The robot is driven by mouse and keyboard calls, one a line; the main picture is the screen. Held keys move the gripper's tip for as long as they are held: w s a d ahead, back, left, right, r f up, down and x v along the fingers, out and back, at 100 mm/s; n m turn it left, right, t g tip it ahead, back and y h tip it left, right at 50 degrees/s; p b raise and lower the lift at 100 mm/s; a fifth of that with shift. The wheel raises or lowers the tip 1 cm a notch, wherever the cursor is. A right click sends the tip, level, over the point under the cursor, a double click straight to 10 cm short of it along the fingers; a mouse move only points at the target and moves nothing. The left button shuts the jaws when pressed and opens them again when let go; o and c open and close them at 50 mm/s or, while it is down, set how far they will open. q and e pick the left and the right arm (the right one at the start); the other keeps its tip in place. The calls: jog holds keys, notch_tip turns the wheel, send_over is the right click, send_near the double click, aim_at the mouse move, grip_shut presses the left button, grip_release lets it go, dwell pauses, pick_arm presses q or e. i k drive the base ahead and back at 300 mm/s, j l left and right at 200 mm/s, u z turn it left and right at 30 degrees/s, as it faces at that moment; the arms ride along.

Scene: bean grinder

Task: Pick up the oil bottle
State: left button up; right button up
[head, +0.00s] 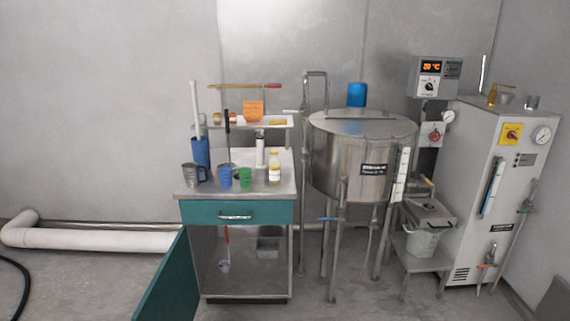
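A small clear bottle (274,170) with yellowish contents and a pale label stands upright on the steel top of the teal-drawer cabinet (237,212), near its right edge. I cannot tell from the labels which one is the oil bottle. Neither of my grippers is in view.
Blue and green cups (245,178), a metal jug (194,175) and a tap (260,150) crowd the cabinet top. A shelf with jars is behind. A steel tank (362,150) stands right of the cabinet. A teal door (166,280) swings out front-left.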

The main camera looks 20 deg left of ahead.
aim_at(274, 164)
jog(key=i+j, duration=0.1)
jog(key=i, duration=1.5)
